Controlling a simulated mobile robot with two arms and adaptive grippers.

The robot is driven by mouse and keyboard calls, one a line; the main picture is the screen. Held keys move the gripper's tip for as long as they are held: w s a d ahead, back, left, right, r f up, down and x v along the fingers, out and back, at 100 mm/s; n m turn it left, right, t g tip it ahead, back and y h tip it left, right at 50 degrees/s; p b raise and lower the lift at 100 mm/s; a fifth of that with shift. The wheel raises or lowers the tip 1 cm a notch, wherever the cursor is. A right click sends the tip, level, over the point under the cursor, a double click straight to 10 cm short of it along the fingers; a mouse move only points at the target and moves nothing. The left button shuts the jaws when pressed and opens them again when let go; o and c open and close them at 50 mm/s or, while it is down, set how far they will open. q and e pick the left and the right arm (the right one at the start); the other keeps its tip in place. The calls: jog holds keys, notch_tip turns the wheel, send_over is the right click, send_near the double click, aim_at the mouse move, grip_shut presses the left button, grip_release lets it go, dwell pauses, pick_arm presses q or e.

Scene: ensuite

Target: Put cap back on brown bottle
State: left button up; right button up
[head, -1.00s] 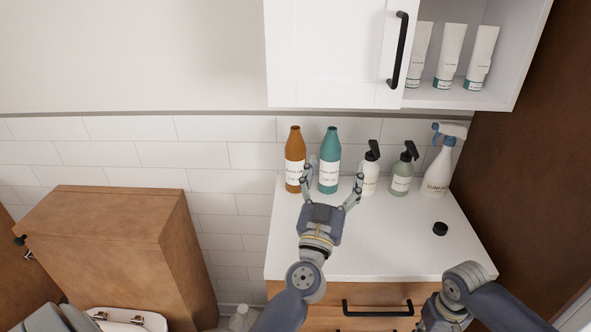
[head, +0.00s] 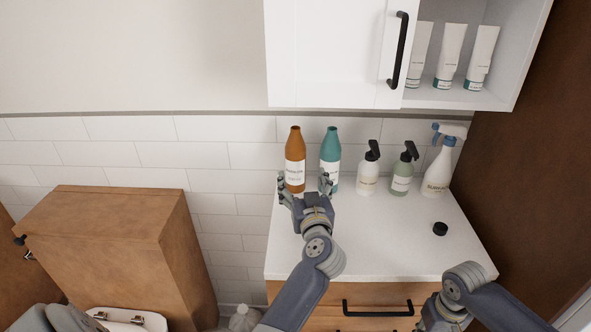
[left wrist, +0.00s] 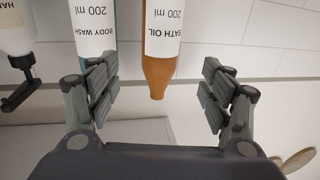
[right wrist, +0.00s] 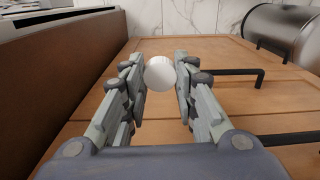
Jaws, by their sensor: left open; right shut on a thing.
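The brown bottle (head: 295,160), labelled BATH OIL, stands upright at the counter's back left; its top shows no cap. It also shows upside down in the left wrist view (left wrist: 158,70). My left gripper (head: 305,184) is open in front of it, one finger to its left and the other in front of the teal bottle (head: 330,150). In the left wrist view the brown bottle shows between the spread fingers, apart from them. A black cap (head: 440,229) lies on the counter at right. My right gripper (right wrist: 160,80) is shut on a small white round thing (right wrist: 160,73).
A white pump bottle (head: 367,175), a green pump bottle (head: 402,175) and a spray bottle (head: 438,172) stand right of the teal bottle. The counter's (head: 380,245) front middle is clear. A wall cabinet (head: 325,55) hangs above. Drawers (right wrist: 215,65) lie beyond my right gripper.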

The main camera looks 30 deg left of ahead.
aim_at(297, 163)
pick_arm(q)
jog(key=x, duration=0.6)
jog(key=shift+w+a, duration=0.1)
jog(key=shift+a, duration=0.05)
jog(key=shift+w+a, duration=0.1)
jog(key=shift+r+x, duration=0.15)
jog(key=shift+x, duration=1.2)
jog(key=shift+r+x, duration=0.1)
jog(key=shift+x, duration=1.2)
jog(key=c, duration=1.6)
jog(key=shift+o, duration=0.2)
jog(key=shift+r, duration=0.1)
